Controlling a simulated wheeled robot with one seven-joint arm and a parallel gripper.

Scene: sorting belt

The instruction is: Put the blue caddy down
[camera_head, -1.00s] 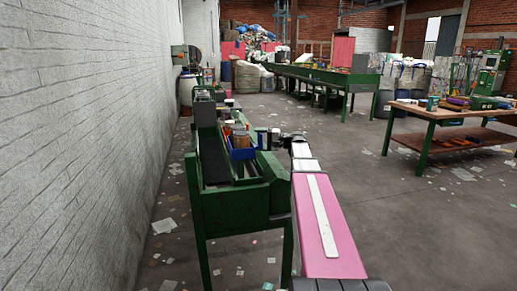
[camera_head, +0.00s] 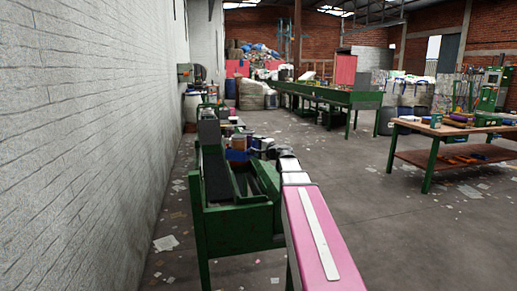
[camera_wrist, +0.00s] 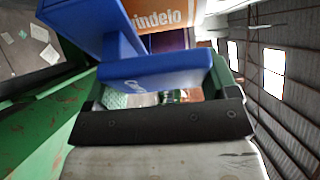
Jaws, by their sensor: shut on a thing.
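The blue caddy (camera_head: 237,155) shows in the head view at the end of my arm, over the green sorting belt (camera_head: 240,222). A brown container (camera_head: 238,142) stands in it. My gripper (camera_head: 261,146) is at its right side, shut on the caddy. In the wrist view the blue caddy (camera_wrist: 155,69) fills the upper middle, close to the gripper's dark edge, with an orange and white lettered item (camera_wrist: 165,14) in it. The jaw tips are mostly hidden. I cannot tell whether the caddy's underside touches the belt.
A white brick wall (camera_head: 90,150) runs along the left. A workbench (camera_head: 455,128) with several items stands at the right, and a long green table (camera_head: 325,95) behind. The floor between is open, with scattered paper scraps.

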